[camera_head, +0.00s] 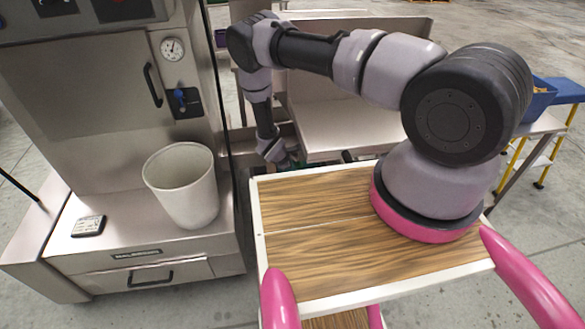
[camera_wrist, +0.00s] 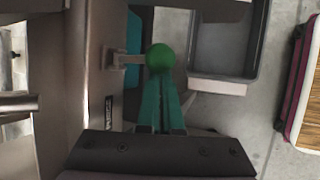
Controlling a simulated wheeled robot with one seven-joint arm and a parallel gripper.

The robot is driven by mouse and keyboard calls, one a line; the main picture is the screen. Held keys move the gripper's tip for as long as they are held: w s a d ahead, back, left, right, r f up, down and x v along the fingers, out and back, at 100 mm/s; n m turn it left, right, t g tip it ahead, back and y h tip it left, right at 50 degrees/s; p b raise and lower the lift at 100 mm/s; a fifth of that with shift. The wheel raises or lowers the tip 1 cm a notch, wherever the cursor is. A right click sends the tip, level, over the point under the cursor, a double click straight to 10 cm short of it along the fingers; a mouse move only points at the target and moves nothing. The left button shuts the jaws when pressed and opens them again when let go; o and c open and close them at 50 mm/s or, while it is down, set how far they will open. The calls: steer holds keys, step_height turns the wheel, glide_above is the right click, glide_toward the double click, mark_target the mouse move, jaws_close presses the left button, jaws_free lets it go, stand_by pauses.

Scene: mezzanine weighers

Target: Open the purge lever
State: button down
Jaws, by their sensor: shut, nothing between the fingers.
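In the wrist view, a round green knob (camera_wrist: 160,57) sits at the end of a short metal bar (camera_wrist: 124,60) that sticks out from a steel panel; this looks like the purge lever. My gripper (camera_wrist: 160,83) has teal fingers, shut and empty, and their tips point at the knob. The tips overlap the knob's lower edge in the picture; I cannot tell whether they touch it. In the head view my gripper (camera_head: 287,164) is low behind my wooden deck, beside the steel machine, and the knob there is not clear.
A grey bin (camera_wrist: 250,50) is right of the knob. The steel machine (camera_head: 100,110) at left carries a gauge (camera_head: 172,49), a blue-handled valve (camera_head: 180,98), a white bucket (camera_head: 184,186) and a small scale-like device (camera_head: 88,226). A metal bench (camera_head: 335,135) stands behind my gripper.

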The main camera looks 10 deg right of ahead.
steer(key=v, duration=1)
steer(key=shift+s+a, duration=0.1)
steer(key=shift+s, duration=0.05)
